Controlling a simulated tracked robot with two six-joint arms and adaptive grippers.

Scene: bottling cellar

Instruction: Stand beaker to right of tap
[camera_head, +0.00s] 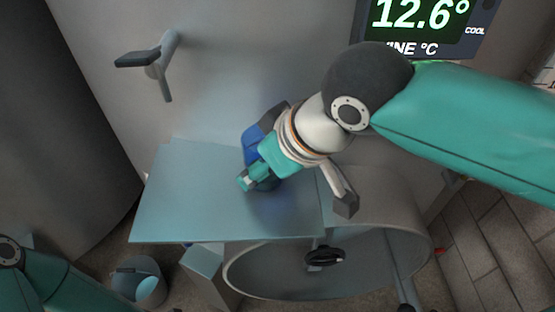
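The tap (160,66) sticks out of the grey tank wall at upper left, with a dark lever. A light-blue shelf (170,215) lies below it and to its right. A blue object (251,150), perhaps the beaker, shows in parts behind my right gripper, over the shelf; most of it is hidden. My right gripper (300,168) comes in from the right with its dark finger pads spread wide apart. I cannot tell whether it touches the blue object. My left arm shows at the bottom left corner, its gripper outside the picture.
A display reading 12.6° (420,16) hangs at the top right. A large round steel opening (330,275) with a dark knob (325,256) lies below the shelf. A grey bucket (150,291) stands at lower left. The shelf's left part is clear.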

